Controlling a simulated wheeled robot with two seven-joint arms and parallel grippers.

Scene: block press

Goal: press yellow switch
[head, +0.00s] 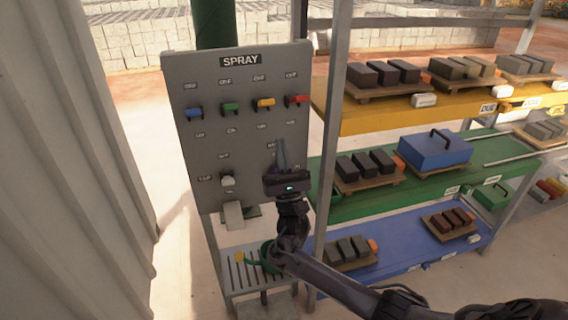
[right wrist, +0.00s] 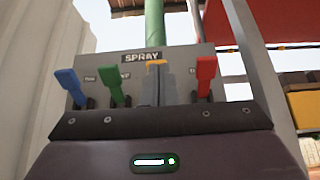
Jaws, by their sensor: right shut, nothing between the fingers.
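The yellow switch (head: 265,103) is a lever in the row on the grey SPRAY panel (head: 238,62), between the green switch (head: 230,108) and the red switch (head: 297,100). A blue switch (head: 194,112) is at the row's left end. My right gripper (head: 281,145) is shut and empty, pointing up in front of the panel, below the yellow switch in the head view. In the right wrist view the shut fingers (right wrist: 157,85) cover most of the yellow switch (right wrist: 156,63); only its top shows above them. I cannot tell whether they touch. My left gripper is not in view.
A white knob (head: 228,181) sits lower on the panel. A slatted shelf (head: 240,277) with a green item is below. Right of a grey post stands a rack with yellow (head: 370,118), green (head: 350,205) and blue shelves holding dark blocks. A corrugated wall (head: 70,170) is at left.

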